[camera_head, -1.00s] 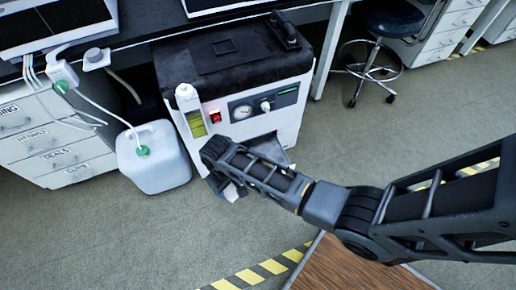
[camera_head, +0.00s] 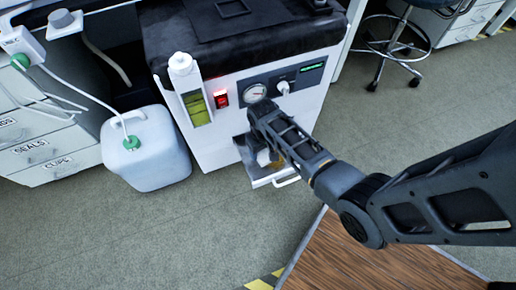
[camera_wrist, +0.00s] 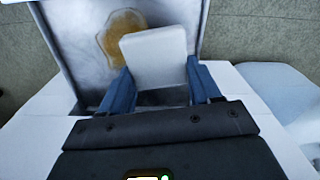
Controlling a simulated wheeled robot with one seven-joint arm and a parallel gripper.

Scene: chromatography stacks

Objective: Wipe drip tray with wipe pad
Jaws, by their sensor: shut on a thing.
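The wipe pad (camera_wrist: 154,52) is a pale, square block with rounded corners. My gripper (camera_wrist: 160,86) is shut on it, with one blue finger at each side. The drip tray (camera_wrist: 72,28) is a grey metal tray with raised edges, and the pad is over it. A brown-yellow stain (camera_wrist: 112,36) lies on the tray floor, partly behind the pad. I cannot tell whether the pad touches the floor. In the head view the tray (camera_head: 262,182) juts from the low front of the white machine, and my arm hides much of it.
The white machine (camera_head: 215,148) has a gauge, a red switch and a bottle (camera_head: 184,78) on its front. A white jug (camera_head: 150,160) stands on the floor to its left, with a tube running in. A stool (camera_head: 395,40) is at the back right.

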